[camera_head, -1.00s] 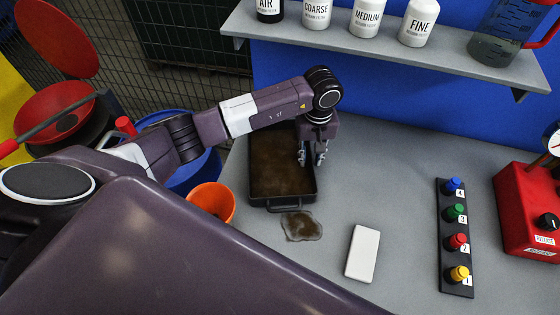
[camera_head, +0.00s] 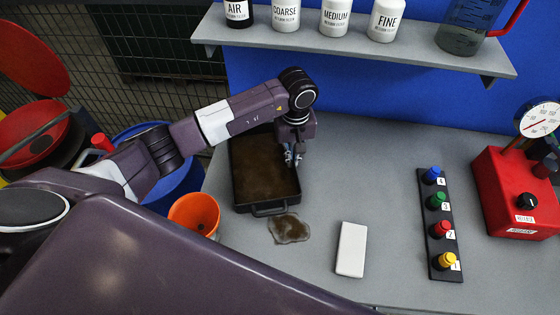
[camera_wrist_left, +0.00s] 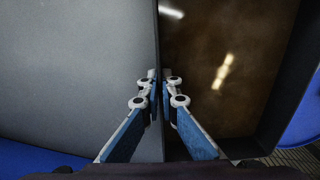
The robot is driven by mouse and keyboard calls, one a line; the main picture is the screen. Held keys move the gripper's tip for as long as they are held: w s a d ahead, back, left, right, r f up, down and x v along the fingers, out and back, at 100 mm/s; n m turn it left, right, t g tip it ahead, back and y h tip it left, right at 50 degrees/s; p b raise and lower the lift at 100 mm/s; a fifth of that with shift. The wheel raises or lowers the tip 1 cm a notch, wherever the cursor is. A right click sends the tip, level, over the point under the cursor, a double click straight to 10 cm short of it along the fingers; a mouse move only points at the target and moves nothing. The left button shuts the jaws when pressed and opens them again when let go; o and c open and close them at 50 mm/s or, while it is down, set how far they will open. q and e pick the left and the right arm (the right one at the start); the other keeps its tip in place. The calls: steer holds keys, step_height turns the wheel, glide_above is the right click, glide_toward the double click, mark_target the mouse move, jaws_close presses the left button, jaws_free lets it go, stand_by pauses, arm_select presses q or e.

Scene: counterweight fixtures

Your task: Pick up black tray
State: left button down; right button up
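The black tray (camera_head: 268,203) is a shallow rectangular pan with brown, shiny liquid in it and a handle at its near end. It sits on the grey table, left of the middle in the head view. My left gripper (camera_head: 294,159) points down at the tray's right long wall. In the left wrist view the two fingers (camera_wrist_left: 157,78) are close together, one on each side of the tray wall (camera_wrist_left: 157,30), and appear shut on it. The lower fingertips are partly hidden in the head view. My right gripper is in neither view.
A brown puddle (camera_head: 289,229) lies at the tray's near end. An orange bucket (camera_head: 194,213) and blue barrel (camera_head: 180,185) stand to the left. A white block (camera_head: 351,250), button strip (camera_head: 440,225) and red gauge box (camera_head: 512,195) are to the right. A shelf (camera_head: 350,45) with bottles hangs behind.

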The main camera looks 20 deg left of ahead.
arm_select(q)
steer(key=shift+r, duration=0.1)
steer(key=shift+w+r+b, duration=0.15)
steer(key=shift+r+b, duration=0.2)
steer(key=shift+r, duration=0.35)
step_height(320, 180, up, 6)
steer(key=shift+r+b, duration=0.25)
steer(key=shift+b, duration=0.9)
steer(key=shift+r, duration=0.9)
